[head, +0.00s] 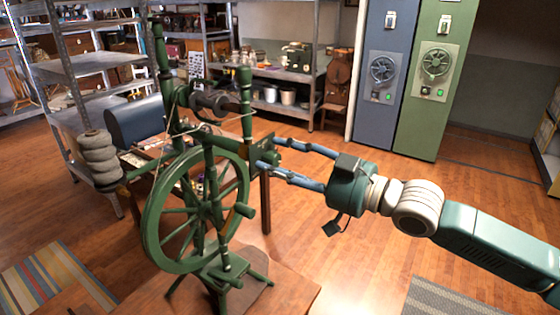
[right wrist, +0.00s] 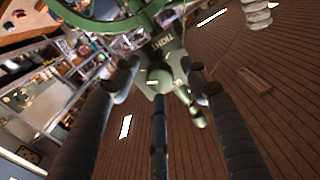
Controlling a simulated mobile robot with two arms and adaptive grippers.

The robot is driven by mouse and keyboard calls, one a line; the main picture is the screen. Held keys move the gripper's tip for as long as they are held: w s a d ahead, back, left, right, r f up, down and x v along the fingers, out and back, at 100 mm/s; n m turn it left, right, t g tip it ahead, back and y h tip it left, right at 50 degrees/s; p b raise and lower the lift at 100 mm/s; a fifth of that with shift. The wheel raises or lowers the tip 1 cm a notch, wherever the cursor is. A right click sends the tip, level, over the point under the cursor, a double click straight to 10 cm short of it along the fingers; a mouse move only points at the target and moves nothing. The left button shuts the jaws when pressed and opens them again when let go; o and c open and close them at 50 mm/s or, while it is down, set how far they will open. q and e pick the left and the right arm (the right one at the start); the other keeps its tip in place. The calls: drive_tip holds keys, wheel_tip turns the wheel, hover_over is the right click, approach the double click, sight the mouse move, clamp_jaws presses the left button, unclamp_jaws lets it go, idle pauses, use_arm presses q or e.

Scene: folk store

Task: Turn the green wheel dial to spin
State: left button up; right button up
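The green spinning wheel (head: 147,222) stands upright on its green frame, left of centre in the head view. Part of its rim (right wrist: 85,22) shows at the top of the right wrist view. My right gripper (head: 266,155) reaches in from the right, its fingers pointing left at the frame's right side. I see a gap on both sides of the knob, and nothing is gripped. My left gripper is not in view.
A blue locker (head: 376,115) and a green locker (head: 425,115), each with a round handwheel, stand at the back right. Metal shelves (head: 60,75) are at the left. A striped rug (head: 55,282) lies at the lower left.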

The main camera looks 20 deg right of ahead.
wheel_tip(320, 180, up, 10)
idle(0.6)
